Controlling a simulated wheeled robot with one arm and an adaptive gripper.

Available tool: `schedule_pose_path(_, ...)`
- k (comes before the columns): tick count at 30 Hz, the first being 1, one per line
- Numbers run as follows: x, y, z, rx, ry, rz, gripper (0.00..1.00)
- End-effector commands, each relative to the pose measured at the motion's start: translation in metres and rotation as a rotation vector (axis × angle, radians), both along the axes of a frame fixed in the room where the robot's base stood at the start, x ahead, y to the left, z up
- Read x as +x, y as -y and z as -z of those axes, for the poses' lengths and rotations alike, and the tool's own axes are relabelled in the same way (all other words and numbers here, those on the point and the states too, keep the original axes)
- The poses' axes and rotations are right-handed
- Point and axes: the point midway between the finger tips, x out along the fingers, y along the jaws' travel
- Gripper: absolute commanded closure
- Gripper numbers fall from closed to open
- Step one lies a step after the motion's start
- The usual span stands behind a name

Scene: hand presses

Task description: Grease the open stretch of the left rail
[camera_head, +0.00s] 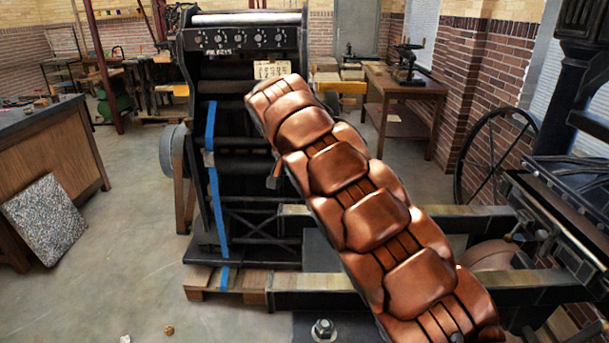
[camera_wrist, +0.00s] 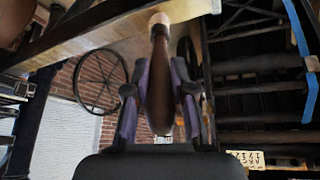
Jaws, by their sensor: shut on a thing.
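Two rails of the press run across the head view, a near one (camera_head: 315,283) and a far one (camera_head: 293,218); I cannot tell which is the left rail. My copper arm crosses in front of both, and my gripper is hidden behind it there. In the wrist view my gripper (camera_wrist: 160,105) is shut on a brush with a dark brown handle (camera_wrist: 160,85). Its pale tip (camera_wrist: 159,19) overlaps a tan rail surface (camera_wrist: 110,38) at the top; I cannot tell whether they touch. No grease is clearly visible.
A dark press (camera_head: 240,130) with a blue strap (camera_head: 216,195) stands on a pallet behind the rails. A large spoked wheel (camera_head: 490,165) and a hand press (camera_head: 580,205) are at right. A wooden table (camera_head: 405,125) stands farther back. Open floor (camera_head: 110,270) lies left.

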Motion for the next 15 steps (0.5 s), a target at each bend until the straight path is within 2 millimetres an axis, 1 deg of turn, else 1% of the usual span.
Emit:
schedule_pose_path(2, -0.001, 0.000, 0.002, 0.000, -0.004, 0.000, 1.00)
schedule_pose_path(5, -0.001, 0.000, -0.001, 0.001, -0.005, 0.000, 1.00)
schedule_pose_path(15, -0.001, 0.000, -0.027, 0.000, -0.006, 0.000, 1.00)
